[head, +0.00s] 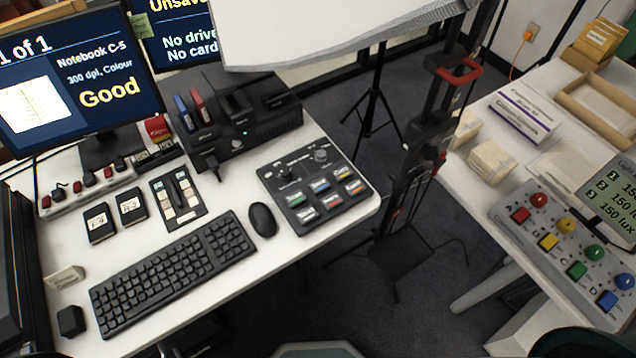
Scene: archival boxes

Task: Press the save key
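A dark control panel (318,187) lies on the white desk, right of the mouse. It has two knobs and several keys with coloured labels in two rows. The key labels are too small to read, so I cannot tell which is the save key. A smaller dark keypad (178,198) with pale keys lies left of it, behind the keyboard. A monitor (80,75) at the left shows "1 of 1", "Notebook C-5" and "Good". A second screen (178,32) behind it shows "Unsaved", partly cut off. Neither of my grippers is in view.
A keyboard (172,272) and mouse (263,220) lie in front on the desk. A black scanner-like unit (238,125) stands behind. A black stand (408,180) rises from the floor beyond the desk's right edge. A light panel (594,250) with coloured buttons sits on the right table.

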